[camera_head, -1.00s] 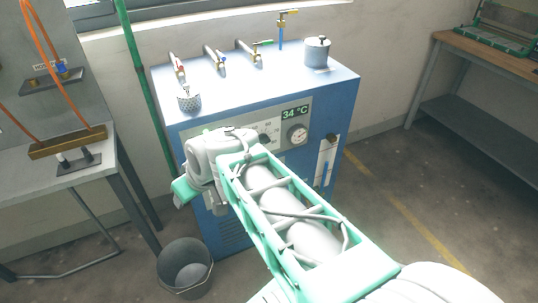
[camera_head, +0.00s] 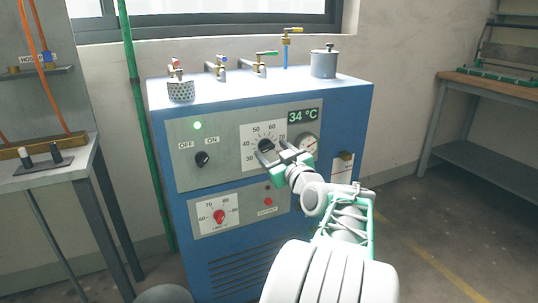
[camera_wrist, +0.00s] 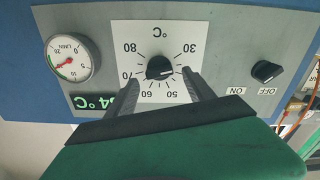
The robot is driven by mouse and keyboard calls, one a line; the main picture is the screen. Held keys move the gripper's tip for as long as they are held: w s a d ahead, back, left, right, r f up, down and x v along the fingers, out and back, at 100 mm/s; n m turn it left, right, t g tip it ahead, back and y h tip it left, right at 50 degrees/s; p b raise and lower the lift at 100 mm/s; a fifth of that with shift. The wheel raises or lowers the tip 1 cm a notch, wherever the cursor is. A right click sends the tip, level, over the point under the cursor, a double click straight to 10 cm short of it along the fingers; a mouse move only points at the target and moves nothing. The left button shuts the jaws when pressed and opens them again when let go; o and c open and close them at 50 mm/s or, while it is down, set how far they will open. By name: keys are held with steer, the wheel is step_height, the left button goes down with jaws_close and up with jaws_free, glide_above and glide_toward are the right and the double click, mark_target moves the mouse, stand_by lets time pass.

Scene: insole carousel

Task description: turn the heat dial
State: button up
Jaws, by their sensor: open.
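The heat dial is a black knob (camera_head: 265,146) on a white scale plate (camera_head: 252,132) marked in °C, on the front of a blue cabinet (camera_head: 360,130). In the wrist view the picture is upside down, and the black knob (camera_wrist: 159,68) sits between my two grey fingertips, which look apart from it. My gripper (camera_head: 272,152) is open in front of the dial and partly hides it and the scale's lower right. It also shows in the wrist view (camera_wrist: 160,85). The green display (camera_head: 303,115) reads 34 °C.
A round gauge (camera_head: 308,143) lies right of the dial. A black OFF/ON switch (camera_head: 202,159) is at left, with a green lamp (camera_head: 197,125) above. A red limit dial (camera_head: 219,216) and red button (camera_head: 268,202) sit below. Valves and a grey pot (camera_head: 324,63) stand on top.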

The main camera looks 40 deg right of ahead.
mark_target(267, 147)
steer(key=x, duration=0.2)
steer(key=shift+w, duration=0.3)
jaws_close()
stand_by(0.4)
steer(key=shift+m, duration=0.3)
steer(key=m+p, duration=0.1)
steer(key=m, duration=0.1)
steer(key=shift+d+m, duration=0.1)
steer(key=shift+m, duration=0.3)
steer(key=m+p, duration=0.2)
steer(key=m, duration=0.1)
steer(key=shift+d+r+m, duration=0.1)
steer(key=shift+m, duration=0.2)
steer(key=shift+s+f+m+p, duration=0.1)
steer(key=shift+f+m+p, duration=0.1)
steer(key=shift+m+p, duration=1.2)
steer(key=shift+m+b, duration=0.3)
steer(key=shift+m, duration=0.2)
